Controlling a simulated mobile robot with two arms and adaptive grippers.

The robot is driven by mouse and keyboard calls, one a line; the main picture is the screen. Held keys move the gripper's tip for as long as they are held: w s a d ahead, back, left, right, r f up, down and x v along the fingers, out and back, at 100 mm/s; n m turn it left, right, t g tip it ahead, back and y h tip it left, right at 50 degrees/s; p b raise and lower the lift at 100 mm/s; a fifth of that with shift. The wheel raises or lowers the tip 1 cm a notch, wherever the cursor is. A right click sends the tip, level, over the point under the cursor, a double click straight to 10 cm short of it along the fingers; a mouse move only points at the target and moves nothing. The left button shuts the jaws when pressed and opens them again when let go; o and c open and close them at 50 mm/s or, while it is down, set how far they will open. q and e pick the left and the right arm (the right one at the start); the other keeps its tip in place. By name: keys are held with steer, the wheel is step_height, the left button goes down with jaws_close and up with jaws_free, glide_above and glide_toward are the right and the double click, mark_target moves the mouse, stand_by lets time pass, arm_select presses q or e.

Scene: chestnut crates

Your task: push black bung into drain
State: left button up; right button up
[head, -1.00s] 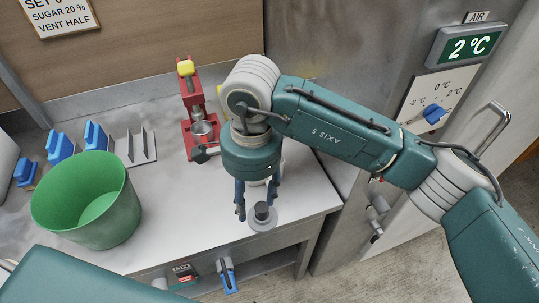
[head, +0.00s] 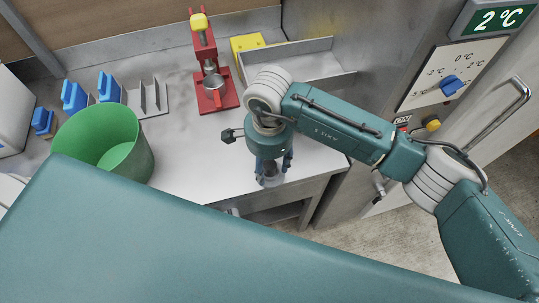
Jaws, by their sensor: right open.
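My right gripper (head: 273,166) points down near the front edge of the white worktop (head: 185,175), fingers open. The dark bung (head: 270,168) shows between its fingers, mostly hidden by them; I cannot tell whether they touch it. A grey round drain rim (head: 268,183) shows just below the fingertips. The bung is upright at the drain; how deep it sits cannot be seen. My left gripper is out of view.
A green bucket (head: 135,138) stands on the left of the worktop, near several blue-handled items (head: 74,97). A red press (head: 204,50) with a yellow knob stands at the back. A metal tray (head: 305,62) lies behind my right arm. A cabinet with a dial (head: 451,86) is at right.

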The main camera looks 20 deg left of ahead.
steer(key=shift+w+f, duration=0.15)
steer(key=shift+f, duration=0.05)
jaws_close()
stand_by(0.3)
steer(key=shift+r, duration=0.65)
steer(key=c, duration=0.9)
jaws_free()
jaws_close()
